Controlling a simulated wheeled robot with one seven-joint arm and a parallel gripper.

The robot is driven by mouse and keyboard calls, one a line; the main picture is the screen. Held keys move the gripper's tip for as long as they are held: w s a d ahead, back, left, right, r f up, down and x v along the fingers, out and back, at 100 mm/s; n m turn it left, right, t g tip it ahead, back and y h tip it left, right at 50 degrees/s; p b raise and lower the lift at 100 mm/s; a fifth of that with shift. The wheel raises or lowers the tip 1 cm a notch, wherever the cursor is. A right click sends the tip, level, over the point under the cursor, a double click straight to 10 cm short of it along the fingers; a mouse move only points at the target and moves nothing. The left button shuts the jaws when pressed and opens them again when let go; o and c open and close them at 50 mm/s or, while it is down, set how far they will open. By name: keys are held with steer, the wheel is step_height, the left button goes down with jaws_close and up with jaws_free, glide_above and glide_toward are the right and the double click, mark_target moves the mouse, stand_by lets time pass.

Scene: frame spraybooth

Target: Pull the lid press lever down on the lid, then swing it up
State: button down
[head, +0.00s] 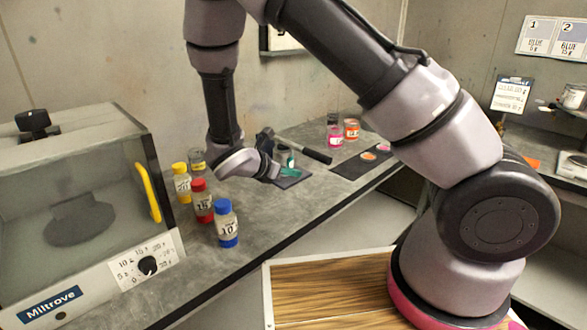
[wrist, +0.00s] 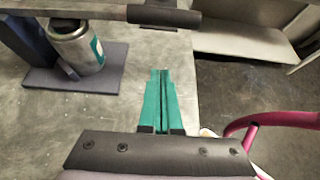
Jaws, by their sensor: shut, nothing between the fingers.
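The lid press stands on the bench, with a dark base plate (wrist: 75,80) and an upright at its left. A small metal can (wrist: 78,48) with a teal label stands on the plate; in the head view it is partly hidden by my wrist. The press lever (head: 317,156) has a dark cylindrical grip that sticks out to the right past the can.
Paint jars with yellow, red and blue (head: 228,225) stand left of my wrist, beside a glass-fronted box (head: 80,210). Pink and orange jars (head: 351,129) and a dark mat (head: 362,163) are farther back. The bench's front edge lies close to my fingers.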

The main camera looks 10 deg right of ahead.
mark_target(315, 154)
steer(key=x, duration=0.7)
steer(key=shift+w+d+f, duration=0.1)
steer(key=shift+d+f, duration=0.05)
steer(key=shift+d, duration=0.05)
steer(key=r, duration=0.2)
steer(key=d+r, duration=0.1)
steer(key=shift+w+r, duration=0.35)
steer(key=shift+r, duration=0.05)
steer(key=shift+a+r, duration=0.1)
steer(key=shift+r, duration=1.6)
